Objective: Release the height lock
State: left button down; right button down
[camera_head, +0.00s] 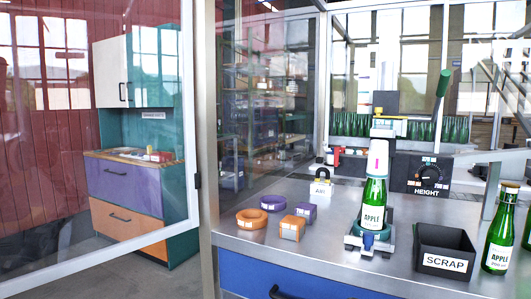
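The capsuling machine stands on the metal bench (300,240). A black panel marked HEIGHT (400,170) carries a round black dial (429,174). A dark green handle (443,83) on a thin metal rod rises above this panel and leans slightly right. A red part (335,155) sits at the machine's left side. I cannot tell which part is the height lock. A green APPLE bottle (373,200) with a pale capsule (378,155) on its neck stands upright in a holder (370,240) below the head. Neither of my grippers shows.
A black SCRAP bin (444,262) and another APPLE bottle (498,240) stand at the right. Orange (251,219) and purple (273,203) rings, small blocks (292,227) and a tagged padlock (321,182) lie left. A glass door (100,150) stands open at left.

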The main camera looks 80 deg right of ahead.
aim_at(336, 149)
jog(key=i, duration=0.45)
jog(key=z, duration=3.65)
